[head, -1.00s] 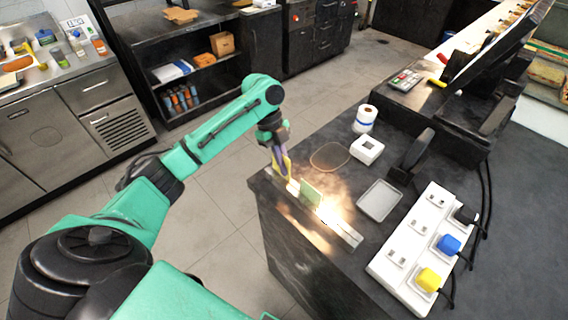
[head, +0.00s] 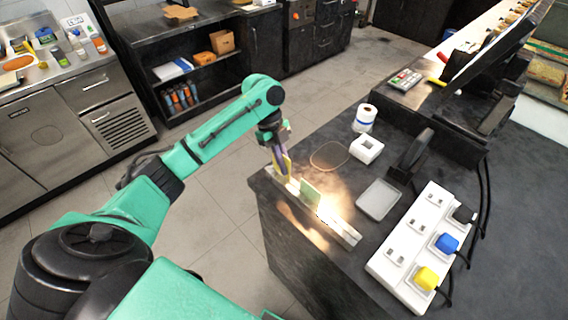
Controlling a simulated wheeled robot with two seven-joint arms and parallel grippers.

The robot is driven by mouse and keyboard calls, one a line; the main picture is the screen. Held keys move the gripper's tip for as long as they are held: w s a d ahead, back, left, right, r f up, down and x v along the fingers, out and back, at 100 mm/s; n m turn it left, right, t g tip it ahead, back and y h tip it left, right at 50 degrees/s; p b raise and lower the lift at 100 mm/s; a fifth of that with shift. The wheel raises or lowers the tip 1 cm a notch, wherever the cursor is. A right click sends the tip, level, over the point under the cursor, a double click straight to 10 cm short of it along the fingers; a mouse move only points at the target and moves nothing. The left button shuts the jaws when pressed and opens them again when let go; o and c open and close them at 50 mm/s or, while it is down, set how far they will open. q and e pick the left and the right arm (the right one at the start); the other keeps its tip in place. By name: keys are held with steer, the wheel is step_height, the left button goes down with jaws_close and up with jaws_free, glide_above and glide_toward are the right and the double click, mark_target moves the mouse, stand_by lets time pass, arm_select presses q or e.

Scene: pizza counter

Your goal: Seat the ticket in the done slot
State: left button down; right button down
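The pale ticket rail (head: 340,230) lies along the left edge of the dark counter in the head view. A yellow ticket (head: 286,165) is upright at its far left end, between the fingers of my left gripper (head: 281,168). The gripper points down and looks shut on this ticket. The ticket's lower edge is at the rail, but I cannot tell whether it sits in a slot. A pale green ticket (head: 310,194) stands in the rail nearer to me, apart from the gripper. Bright glare covers part of the rail. My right gripper is not in view.
Right of the rail are a rubber band (head: 329,156), a white square box (head: 366,149), a paper roll (head: 365,118) and a grey tray (head: 379,199). A white power strip (head: 411,246) with coloured plugs lies at the right. Open floor is left of the counter.

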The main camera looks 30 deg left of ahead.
arm_select(q)
steer(key=shift+p, duration=0.3)
steer(key=shift+f+b, duration=0.6)
steer(key=shift+f, duration=0.7)
steer(key=c, duration=1)
jaws_free()
steer(key=shift+r, duration=0.1)
steer(key=b+v, duration=0.2)
steer(key=v, duration=0.5)
steer(key=shift+w+a+r, duration=0.15)
steer(key=v, duration=0.7)
